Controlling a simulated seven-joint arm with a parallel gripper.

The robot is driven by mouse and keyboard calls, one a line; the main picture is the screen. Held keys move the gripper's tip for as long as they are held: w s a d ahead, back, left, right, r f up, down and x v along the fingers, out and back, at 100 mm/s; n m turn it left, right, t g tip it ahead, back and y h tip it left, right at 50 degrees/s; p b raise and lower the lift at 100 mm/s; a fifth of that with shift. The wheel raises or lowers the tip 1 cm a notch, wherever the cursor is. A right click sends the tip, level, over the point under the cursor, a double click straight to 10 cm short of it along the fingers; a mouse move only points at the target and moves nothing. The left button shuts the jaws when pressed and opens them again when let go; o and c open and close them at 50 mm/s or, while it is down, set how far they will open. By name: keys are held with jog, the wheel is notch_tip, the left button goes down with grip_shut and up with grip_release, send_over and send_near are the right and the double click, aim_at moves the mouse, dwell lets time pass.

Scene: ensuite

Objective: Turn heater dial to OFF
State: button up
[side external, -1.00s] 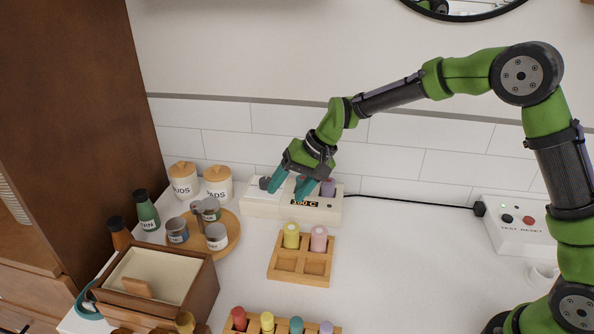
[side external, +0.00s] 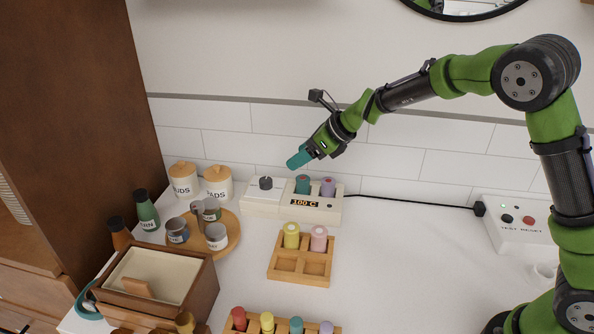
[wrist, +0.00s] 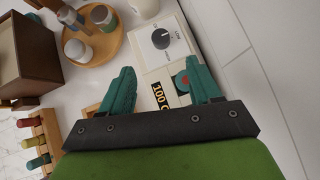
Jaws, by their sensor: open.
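The heater (side external: 258,207) is a cream box against the tiled wall. Its black dial (side external: 265,183) sits on the white left part of its top; the dial also shows in the wrist view (wrist: 160,39). The labels round the dial are too small to read, so I cannot tell its setting. The display (side external: 304,203) reads 100 C. My gripper (side external: 299,160) is above the heater, up and right of the dial in the side view and apart from it. In the wrist view its teal fingers (wrist: 163,85) are spread and empty.
A teal roller (side external: 303,184) and a purple roller (side external: 328,187) stand in the heater's right part. A wooden rack (side external: 300,268) with two rollers is in front. Left are pad jars (side external: 219,184), a round tray (side external: 230,240) with tins, and bottles. A cable runs right to a switch box (side external: 515,232).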

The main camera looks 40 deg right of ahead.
aim_at(266, 180)
jog(key=x, duration=1.3)
jog(key=shift+w+a+f, duration=0.1)
jog(key=shift+w+f, duration=0.1)
jog(key=shift+c, duration=0.2)
jog(key=c, duration=1)
jog(key=shift+n, duration=0.3)
jog(key=shift+d+n+g+y, duration=0.2)
jog(key=shift+n+g+y, duration=0.45)
jog(key=shift+n, duration=0.25)
jog(key=shift+w+n+g+y, duration=0.15)
jog(key=shift+n+g+y, duration=0.75)
jog(key=shift+n, duration=0.8)
jog(key=shift+g, duration=0.25)
